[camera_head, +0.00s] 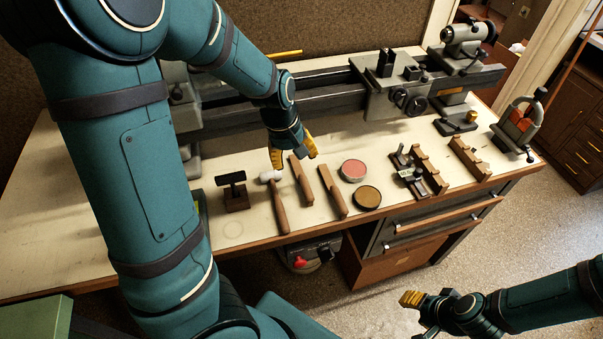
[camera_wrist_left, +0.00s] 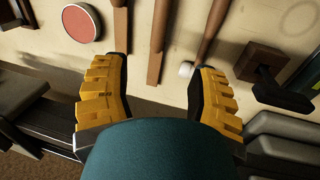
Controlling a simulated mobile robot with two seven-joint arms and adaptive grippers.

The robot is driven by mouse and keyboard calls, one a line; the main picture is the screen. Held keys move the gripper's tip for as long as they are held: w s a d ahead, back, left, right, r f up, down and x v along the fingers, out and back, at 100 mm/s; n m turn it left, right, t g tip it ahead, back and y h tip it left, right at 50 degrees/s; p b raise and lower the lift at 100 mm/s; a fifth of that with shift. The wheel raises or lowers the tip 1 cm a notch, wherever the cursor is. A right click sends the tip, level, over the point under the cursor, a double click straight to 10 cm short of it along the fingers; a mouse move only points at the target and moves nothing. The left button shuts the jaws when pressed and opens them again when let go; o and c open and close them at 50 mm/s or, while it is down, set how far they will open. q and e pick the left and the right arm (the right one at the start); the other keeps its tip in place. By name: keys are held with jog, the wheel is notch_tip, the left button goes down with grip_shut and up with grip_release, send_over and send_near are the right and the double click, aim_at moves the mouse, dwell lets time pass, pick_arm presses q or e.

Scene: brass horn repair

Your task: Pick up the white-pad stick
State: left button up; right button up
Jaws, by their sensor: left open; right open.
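My left gripper (camera_head: 295,160) is open, just above the bench and over the far ends of two plain wooden sticks. In the left wrist view, the nearer-centre stick (camera_wrist_left: 159,40) runs between its open fingers; it also shows in the head view (camera_head: 302,182). The other stick (camera_head: 332,192) lies just to its right. No white pad shows on either stick, so I cannot tell which is the white-pad stick. A white-headed mallet (camera_head: 280,205) lies to the left of them. My right gripper (camera_head: 413,299) is open and empty, off the bench's front.
A pink-topped tin (camera_head: 354,170) and a brown-topped tin (camera_head: 367,197) stand right of the sticks. A dark-topped wooden block (camera_head: 235,192) stands left of the mallet. Wooden racks (camera_head: 470,158) lie farther right. A lathe-like machine (camera_head: 330,93) runs along the back. The bench's front left is clear.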

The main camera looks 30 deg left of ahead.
aim_at(304, 185)
pick_arm(q)
jog(key=f+b, duration=0.1)
jog(key=f, duration=0.4)
jog(key=w+d+f+b, duration=0.1)
jog(key=f, duration=0.1)
jog(key=shift+f+b, duration=0.25)
jog(key=shift+b, duration=0.1)
jog(key=f+b, duration=0.1)
jog(key=f, duration=0.1)
jog(key=d+f+b, duration=0.1)
jog(key=f, duration=0.1)
jog(key=shift+w+d+f, duration=0.1)
jog(key=shift+w+f, duration=0.1)
jog(key=shift+f, duration=0.05)
jog(key=shift+w+f, duration=0.15)
jog(key=shift+f, duration=0.2)
jog(key=shift+r, duration=0.1)
jog(key=shift+c, duration=0.4)
grip_shut()
